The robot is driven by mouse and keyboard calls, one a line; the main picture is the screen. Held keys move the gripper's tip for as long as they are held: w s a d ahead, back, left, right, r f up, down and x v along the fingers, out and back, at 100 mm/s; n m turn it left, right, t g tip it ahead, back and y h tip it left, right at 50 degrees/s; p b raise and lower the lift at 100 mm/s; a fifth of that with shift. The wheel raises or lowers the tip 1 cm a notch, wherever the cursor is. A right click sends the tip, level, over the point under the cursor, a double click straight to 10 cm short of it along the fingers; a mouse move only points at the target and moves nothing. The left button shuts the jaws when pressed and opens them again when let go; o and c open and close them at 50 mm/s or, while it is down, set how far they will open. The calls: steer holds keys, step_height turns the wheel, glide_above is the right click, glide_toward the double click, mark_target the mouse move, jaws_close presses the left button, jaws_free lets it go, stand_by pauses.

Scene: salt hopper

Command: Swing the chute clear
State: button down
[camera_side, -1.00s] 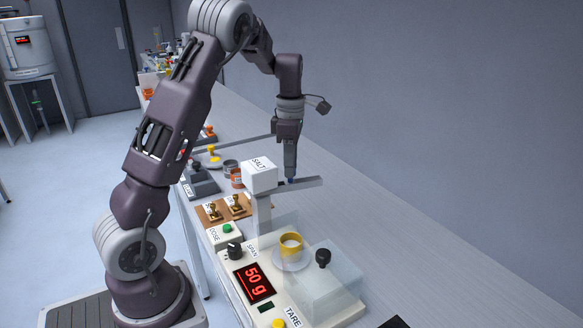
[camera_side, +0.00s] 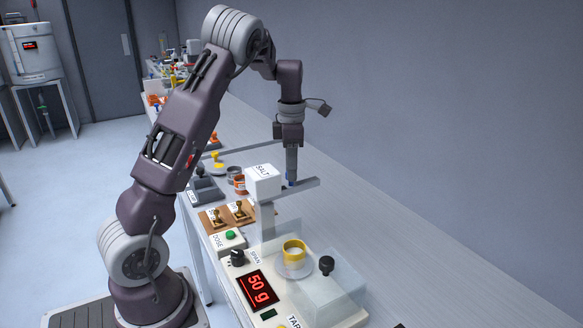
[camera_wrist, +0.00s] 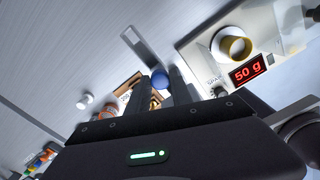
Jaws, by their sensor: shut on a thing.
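The white SALT hopper (camera_side: 264,180) stands on a grey post behind the scale. The grey chute (camera_side: 306,186) reaches from its foot to the right, over bare bench and not over the yellow-rimmed cup (camera_side: 293,252). My gripper (camera_side: 291,180) points down, shut on the chute's blue knob. In the wrist view the blue knob (camera_wrist: 160,78) sits at my fingers, partly hidden by them, and the chute (camera_wrist: 140,45) extends beyond it. The cup (camera_wrist: 232,45) is to the right there, apart from the chute.
The scale display (camera_side: 258,290) reads 50 g. A clear box with a black knob (camera_side: 326,266) is beside the cup. Stamps on a brown board (camera_side: 228,214), a green DOSE button (camera_side: 230,236) and tins (camera_side: 236,178) are left of the post. The bench at right is clear.

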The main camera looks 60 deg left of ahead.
steer(key=c, duration=1.1)
jaws_free()
steer(key=shift+c, duration=0.2)
step_height(320, 180, up, 7)
steer(key=shift+r, duration=0.1)
steer(key=s+d+r+m+t+h, duration=0.15)
steer(key=s+d+r+m, duration=0.25)
steer(key=s+d+m, duration=0.45)
steer(key=s+d+r+m+t+y, duration=0.1)
steer(key=s+d+r+m+t, duration=0.15)
steer(key=s+d+m, duration=0.65)
steer(key=s+d+f+m+t, duration=0.1)
steer(key=s+d+f+m, duration=0.2)
steer(key=m, duration=1)
steer(key=s+d, duration=0.3)
steer(key=d, duration=0.1)
steer(key=shift+d+f+t, duration=0.2)
steer(key=shift+d+t, duration=0.1)
steer(key=shift+d, duration=0.05)
